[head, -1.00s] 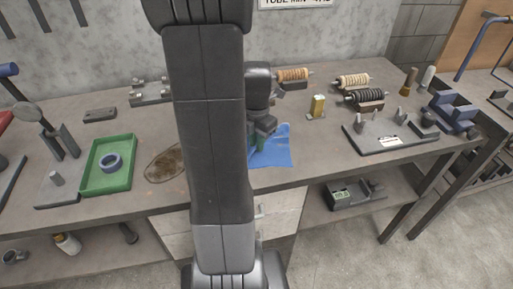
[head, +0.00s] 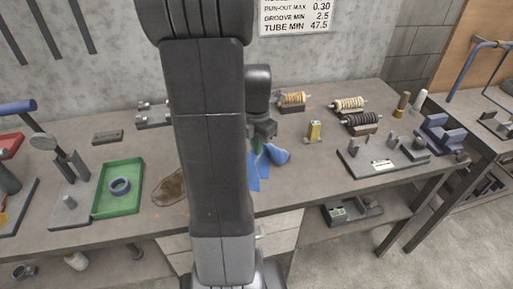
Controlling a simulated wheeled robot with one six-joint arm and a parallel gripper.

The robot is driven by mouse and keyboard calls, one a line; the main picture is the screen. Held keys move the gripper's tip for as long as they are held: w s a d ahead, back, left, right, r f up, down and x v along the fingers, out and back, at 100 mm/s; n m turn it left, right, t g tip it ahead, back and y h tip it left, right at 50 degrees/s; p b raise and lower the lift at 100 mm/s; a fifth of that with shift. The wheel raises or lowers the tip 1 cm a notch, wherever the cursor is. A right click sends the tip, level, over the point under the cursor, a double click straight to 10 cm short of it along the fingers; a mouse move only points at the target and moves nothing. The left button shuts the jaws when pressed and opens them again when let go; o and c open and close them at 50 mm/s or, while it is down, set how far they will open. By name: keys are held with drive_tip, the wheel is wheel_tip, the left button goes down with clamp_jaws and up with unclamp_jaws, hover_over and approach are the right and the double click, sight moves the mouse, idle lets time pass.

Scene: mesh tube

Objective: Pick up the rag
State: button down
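The rag is a blue cloth (head: 277,154) just right of my arm in the head view. It is bunched and drawn up into folds, with part of it hanging down toward the bench's front edge. My gripper (head: 261,140) is right above it, with the top of the cloth gathered at its fingers. The gripper appears shut on the rag, though the fingertips are small and partly hidden by the cloth and my arm. The left part of the rag is hidden behind my arm.
A yellow block (head: 314,131), wound rollers (head: 348,104) and a grey fixture plate (head: 383,163) stand to the right. Bench space between rag and plate is clear.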

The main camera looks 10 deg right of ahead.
wheel_tip(320, 180, up, 3)
drive_tip(key=shift+r+p, duration=0.15)
drive_tip(key=shift+p, duration=0.65)
wheel_tip(320, 180, up, 9)
drive_tip(key=p, duration=0.6)
drive_tip(key=shift+p, duration=0.4)
